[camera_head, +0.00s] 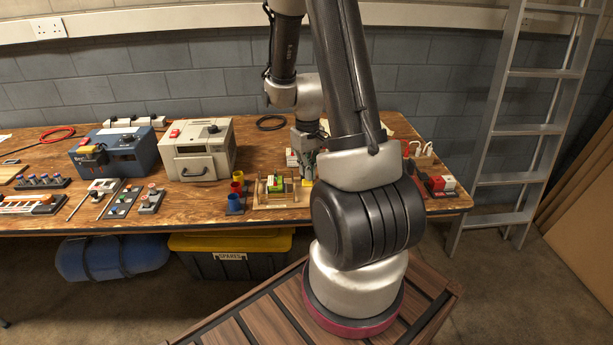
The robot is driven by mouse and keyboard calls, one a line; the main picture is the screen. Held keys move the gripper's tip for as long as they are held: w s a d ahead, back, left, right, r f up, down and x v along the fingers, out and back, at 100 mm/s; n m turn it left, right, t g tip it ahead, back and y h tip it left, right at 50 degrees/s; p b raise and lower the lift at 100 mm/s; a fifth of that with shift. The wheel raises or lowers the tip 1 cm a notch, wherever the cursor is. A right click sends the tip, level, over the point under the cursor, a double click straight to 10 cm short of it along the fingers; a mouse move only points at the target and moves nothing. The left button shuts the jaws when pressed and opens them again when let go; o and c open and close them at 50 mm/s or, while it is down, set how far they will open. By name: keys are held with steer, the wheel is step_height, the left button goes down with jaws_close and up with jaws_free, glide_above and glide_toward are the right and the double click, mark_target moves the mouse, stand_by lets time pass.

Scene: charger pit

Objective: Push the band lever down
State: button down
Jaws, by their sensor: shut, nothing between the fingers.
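I cannot pick out the band lever for certain at this size. My gripper (307,178) is shut and empty, pointing down low over the workbench (245,222), right of a small wooden frame with coloured blocks (276,188). A yellow piece shows just below the fingertips; whether they touch it I cannot tell. My arm hides much of the bench's right part. A cream box (203,168) with a handle, a red piece and a dark knob on top stands left of centre. A blue box (117,155) with a yellow piece on it stands farther left.
Red, yellow and blue cups (237,190) stand left of the wooden frame. Small panels with buttons (122,203) lie at the left front. Red and white blocks (441,185) sit at the right end. A ladder (520,130) leans at the right. A black cable coil (271,123) lies behind.

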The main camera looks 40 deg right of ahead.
mark_target(307, 182)
steer(key=shift+f, duration=0.1)
steer(key=shift+f, duration=2.3)
steer(key=shift+r, duration=3.95)
steer(key=shift+s, duration=0.1)
steer(key=s+a+r+t, duration=0.1)
steer(key=s+a+r, duration=0.2)
steer(key=s+r, duration=0.2)
steer(key=s+a+r+t, duration=0.2)
steer(key=s+a+r, duration=0.2)
steer(key=r, duration=0.6)
steer(key=s+a+r+t, duration=0.1)
steer(key=s+a+r, duration=0.3)
steer(key=s+r, duration=0.2)
step_height(307, 182, up, 2)
steer(key=shift+s+a+r+n, duration=0.15)
steer(key=shift+r+n, duration=0.1)
steer(key=shift+n, duration=0.15)
